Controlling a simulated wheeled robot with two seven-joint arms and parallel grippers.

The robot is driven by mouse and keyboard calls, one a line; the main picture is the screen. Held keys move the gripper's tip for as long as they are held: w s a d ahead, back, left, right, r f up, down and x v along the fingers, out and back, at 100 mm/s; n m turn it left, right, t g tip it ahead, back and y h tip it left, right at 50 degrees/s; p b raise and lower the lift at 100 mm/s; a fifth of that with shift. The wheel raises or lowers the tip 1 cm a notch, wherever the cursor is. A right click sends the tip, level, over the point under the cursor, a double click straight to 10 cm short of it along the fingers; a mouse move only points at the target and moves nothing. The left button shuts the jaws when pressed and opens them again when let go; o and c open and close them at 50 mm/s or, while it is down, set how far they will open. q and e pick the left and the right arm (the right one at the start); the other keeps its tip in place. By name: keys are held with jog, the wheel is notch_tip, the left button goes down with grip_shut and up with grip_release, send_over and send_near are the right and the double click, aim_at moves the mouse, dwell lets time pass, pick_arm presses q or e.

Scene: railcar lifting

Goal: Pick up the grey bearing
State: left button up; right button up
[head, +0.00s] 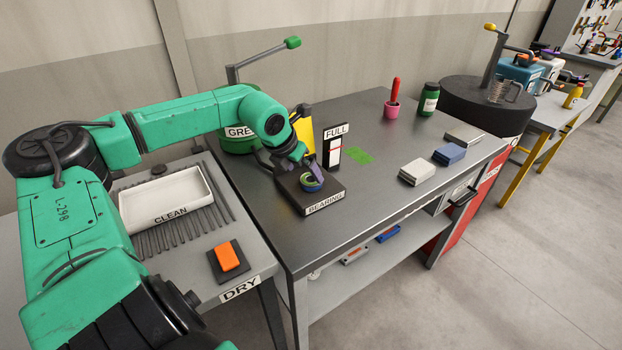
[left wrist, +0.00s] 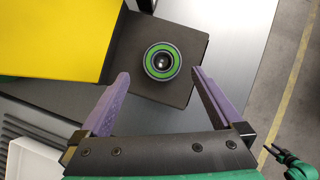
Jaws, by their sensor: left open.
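The grey bearing (left wrist: 162,62) is a round ring with a green band around its dark centre. It lies on the dark block labelled BEARING (left wrist: 185,88) on the steel bench. In the head view the bearing (head: 312,185) is partly hidden by my left gripper (head: 307,175), which points down just above the block. In the left wrist view my left gripper (left wrist: 160,77) is open, with its purple fingers on either side of the picture and the bearing between and slightly beyond their tips. Nothing is held. A green and black arm end, probably my right one, shows at the lower right corner.
A yellow object (head: 303,128) and the FULL gauge board (head: 333,148) stand close behind the block. The green GREASE drum (head: 238,140) is to the left. A white CLEAN tray (head: 165,198) and an orange block (head: 227,257) lie on the left table. The bench's front middle is clear.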

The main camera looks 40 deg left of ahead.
aim_at(311, 179)
pick_arm(q)
jog(key=shift+d+f, duration=0.1)
jog(key=shift+f, duration=0.05)
jog(key=shift+w+d+f, duration=0.1)
jog(key=shift+w+f, duration=0.05)
jog(key=shift+f, duration=0.15)
jog(key=shift+w+x, duration=0.25)
jog(key=shift+x, duration=1.7)
jog(key=shift+r, duration=0.2)
jog(key=shift+c, duration=0.3)
grip_shut()
